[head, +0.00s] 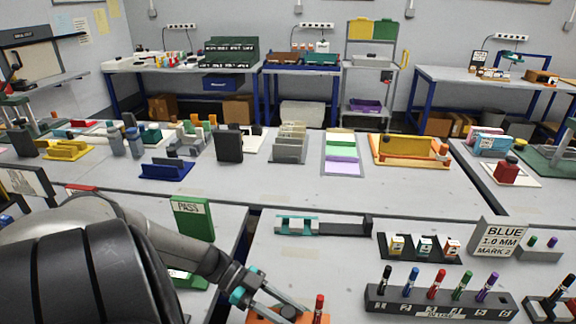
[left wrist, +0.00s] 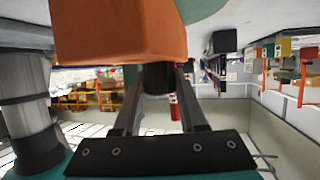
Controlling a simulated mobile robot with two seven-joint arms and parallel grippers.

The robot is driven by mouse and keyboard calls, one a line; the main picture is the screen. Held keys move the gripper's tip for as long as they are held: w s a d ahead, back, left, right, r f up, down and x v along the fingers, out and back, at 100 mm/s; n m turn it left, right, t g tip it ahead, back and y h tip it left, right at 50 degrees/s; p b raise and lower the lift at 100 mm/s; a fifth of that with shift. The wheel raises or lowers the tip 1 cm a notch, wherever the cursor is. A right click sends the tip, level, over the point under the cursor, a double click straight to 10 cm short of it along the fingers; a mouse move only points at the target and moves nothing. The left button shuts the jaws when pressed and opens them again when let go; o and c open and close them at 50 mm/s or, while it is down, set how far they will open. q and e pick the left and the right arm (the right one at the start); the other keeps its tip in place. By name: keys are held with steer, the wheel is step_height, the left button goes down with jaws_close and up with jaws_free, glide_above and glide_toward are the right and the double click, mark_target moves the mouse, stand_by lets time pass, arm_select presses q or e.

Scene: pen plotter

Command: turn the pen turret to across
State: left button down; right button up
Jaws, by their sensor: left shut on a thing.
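My left gripper (head: 288,306) reaches in from the left to an orange block (head: 260,318) at the bottom edge of the head view. Its fingers are shut on a dark round knob (left wrist: 158,79) that juts from the orange block (left wrist: 118,35) in the left wrist view. I take the knob and block to be the pen turret. A red pen (head: 319,308) stands upright just right of the fingers. The lower part of the turret is cut off by the frame, so its setting cannot be read. My right gripper is not in view.
A dark rack (head: 440,304) with several coloured pens stands to the right. Behind it are a holder with ink bottles (head: 424,246) and a sign reading BLUE 1.0 MM MARK 2 (head: 499,241). A teal and black rail (head: 325,227) lies behind the turret. A green PASS sign (head: 192,218) stands left.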

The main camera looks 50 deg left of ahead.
arm_select(q)
steer(key=shift+c, duration=2.3)
jaws_free()
steer(key=v, duration=1.5)
